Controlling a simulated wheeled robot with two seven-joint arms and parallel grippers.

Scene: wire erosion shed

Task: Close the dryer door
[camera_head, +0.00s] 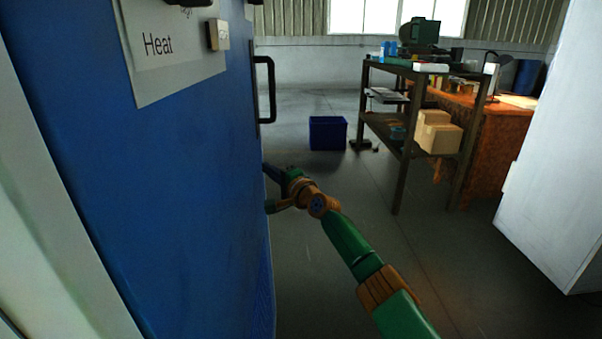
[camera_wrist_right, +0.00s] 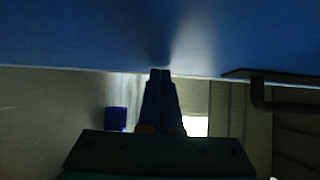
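The dryer door (camera_head: 185,190) appears as a large blue panel filling the left of the head view, seen at a steep angle. Its black bar handle (camera_head: 270,90) sits near the far edge, and it also shows at the right of the wrist view (camera_wrist_right: 262,95). The blue surface (camera_wrist_right: 80,35) fills the top of the wrist view. My right gripper (camera_head: 270,187) is low at the panel's far edge, below the handle, partly hidden by the panel. In the wrist view its fingers (camera_wrist_right: 160,75) are together, empty, with tips at or very near the blue surface. My left gripper is out of view.
A "Heat" label plate (camera_head: 165,45) with a switch is on the blue panel. A blue bin (camera_head: 328,133) stands on the floor beyond. A metal shelf (camera_head: 404,150) with boxes and a white cabinet (camera_head: 555,150) are on the right. The floor between is mostly open.

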